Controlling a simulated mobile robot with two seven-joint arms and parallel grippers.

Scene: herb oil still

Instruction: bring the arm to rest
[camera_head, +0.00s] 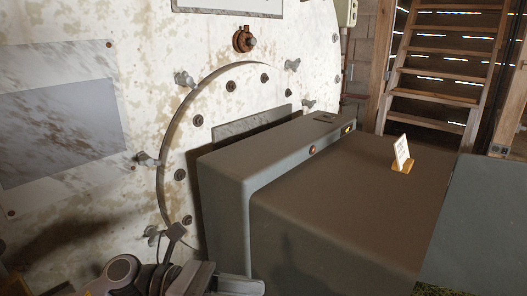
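My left arm comes in at the bottom left. Its gripper (188,262) is low in front of the still's round hatch, left of the grey box. Its fingers are partly cut off by the bottom edge, and I cannot tell whether they are open or shut. No held object can be made out. My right gripper is not in view. The still (140,75) is a large, stained whitish metal body. Its round hatch (218,120) is ringed with bolts and wing nuts and is partly hidden by the box.
A large grey-brown box (345,215) fills the middle and lower right, close in front of the hatch. A small white card (402,152) on a wooden stand is on top. A grey panel (480,220) stands at right. Wooden stairs (440,75) rise behind.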

